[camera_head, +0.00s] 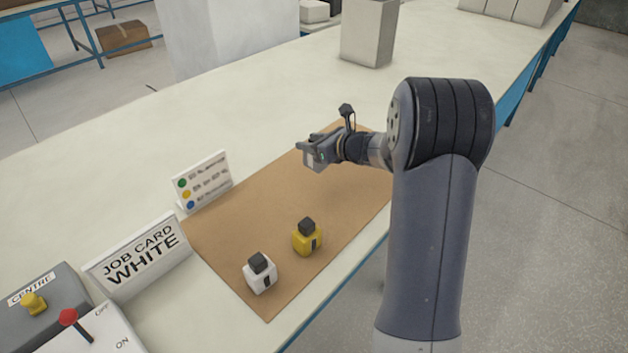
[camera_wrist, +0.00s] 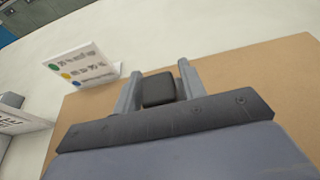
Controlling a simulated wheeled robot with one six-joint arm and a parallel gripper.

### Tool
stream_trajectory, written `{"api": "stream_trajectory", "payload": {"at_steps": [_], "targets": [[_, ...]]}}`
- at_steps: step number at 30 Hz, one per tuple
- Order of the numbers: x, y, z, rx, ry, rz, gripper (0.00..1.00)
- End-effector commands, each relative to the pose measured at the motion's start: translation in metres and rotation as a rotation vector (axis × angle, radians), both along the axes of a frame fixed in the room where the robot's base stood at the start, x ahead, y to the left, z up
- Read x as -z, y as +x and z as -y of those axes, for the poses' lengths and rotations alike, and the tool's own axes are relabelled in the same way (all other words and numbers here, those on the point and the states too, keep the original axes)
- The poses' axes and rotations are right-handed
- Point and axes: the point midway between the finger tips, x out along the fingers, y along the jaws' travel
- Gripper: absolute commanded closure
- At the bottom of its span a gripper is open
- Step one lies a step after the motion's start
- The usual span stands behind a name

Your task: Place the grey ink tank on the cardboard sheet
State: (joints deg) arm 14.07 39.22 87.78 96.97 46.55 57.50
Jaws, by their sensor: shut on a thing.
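My gripper (camera_head: 308,150) is over the far part of the brown cardboard sheet (camera_head: 235,230), which also shows in the wrist view (camera_wrist: 260,70). It is shut on the grey ink tank (camera_head: 315,160). In the wrist view the tank's dark cap (camera_wrist: 158,90) sits between the two fingers of the gripper (camera_wrist: 158,88); its body is hidden there. I cannot tell whether the tank touches the sheet. A white ink tank (camera_head: 262,277) and a yellow ink tank (camera_head: 306,240), both with dark caps, stand upright on the near part of the sheet.
A card with coloured dots (camera_head: 203,181) and a job card reading WHITE (camera_head: 140,255) stand along the sheet's left side. A control box with a red lever (camera_head: 85,330) is at the near left. A grey block (camera_head: 368,32) stands farther back. The sheet's middle is clear.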

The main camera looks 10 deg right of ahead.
Motion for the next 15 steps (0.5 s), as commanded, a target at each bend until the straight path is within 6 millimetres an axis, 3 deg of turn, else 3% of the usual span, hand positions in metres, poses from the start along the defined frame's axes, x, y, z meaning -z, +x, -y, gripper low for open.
{"api": "stream_trajectory", "payload": {"at_steps": [3, 15], "targets": [[0.025, 0.0, 0.0, 0.0, 0.003, -0.005, 0.88], [0.074, -0.001, 0.0, 0.0, 0.002, -0.004, 0.88]]}}
